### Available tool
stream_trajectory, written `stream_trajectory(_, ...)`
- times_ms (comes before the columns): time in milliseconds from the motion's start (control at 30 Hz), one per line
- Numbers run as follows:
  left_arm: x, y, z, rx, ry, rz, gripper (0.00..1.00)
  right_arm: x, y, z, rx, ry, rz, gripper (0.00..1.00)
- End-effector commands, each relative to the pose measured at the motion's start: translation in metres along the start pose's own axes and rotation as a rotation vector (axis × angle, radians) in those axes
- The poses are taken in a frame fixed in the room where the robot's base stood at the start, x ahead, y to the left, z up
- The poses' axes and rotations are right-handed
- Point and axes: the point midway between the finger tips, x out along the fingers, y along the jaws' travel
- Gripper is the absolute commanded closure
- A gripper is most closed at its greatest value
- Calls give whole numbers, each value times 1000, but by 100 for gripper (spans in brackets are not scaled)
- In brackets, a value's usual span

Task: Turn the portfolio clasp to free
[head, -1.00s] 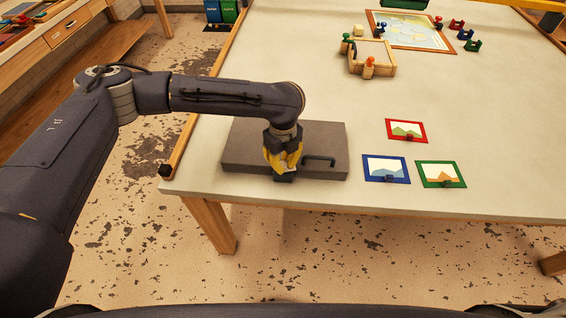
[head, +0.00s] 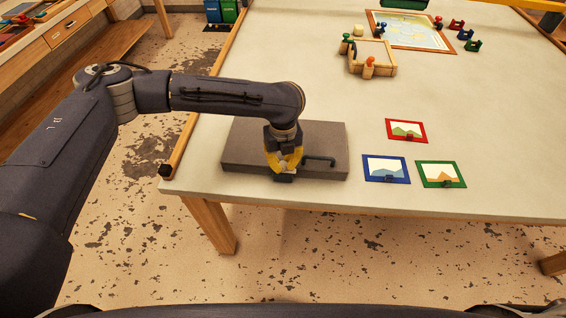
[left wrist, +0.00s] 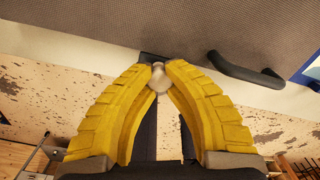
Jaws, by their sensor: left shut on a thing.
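The grey portfolio (head: 240,145) lies flat near the table's front left corner, and its lid fills the top of the left wrist view (left wrist: 120,15). Its dark handle (head: 320,161) sits to the right of my gripper and also shows in the left wrist view (left wrist: 245,70). My left gripper (head: 284,168) points down at the portfolio's front edge. In the left wrist view its yellow fingers are shut on the pale, rounded clasp knob (left wrist: 158,76). A dark clasp base (left wrist: 150,57) shows just behind the fingertips. My right gripper is in neither view.
Three framed pictures, red (head: 406,123), blue (head: 371,178) and green (head: 425,184), lie right of the portfolio. A wooden frame with pegs (head: 372,65) and a map board (head: 412,42) lie farther back. The table (head: 480,120) is bare between them.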

Motion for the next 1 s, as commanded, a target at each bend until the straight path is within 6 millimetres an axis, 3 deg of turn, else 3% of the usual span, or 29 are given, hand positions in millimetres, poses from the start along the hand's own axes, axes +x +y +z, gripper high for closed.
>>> stream_trajectory(133,0,0,0,-1,0,1,100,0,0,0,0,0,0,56)
stream_trajectory(167,0,0,0,-1,0,1,87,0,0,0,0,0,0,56)
stream_trajectory(467,0,0,0,-1,0,0,52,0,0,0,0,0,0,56)
stream_trajectory(767,-2,0,0,-1,0,0,52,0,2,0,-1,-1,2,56)
stream_trajectory(1000,-28,0,1,0,-2,-2,52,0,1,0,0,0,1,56)
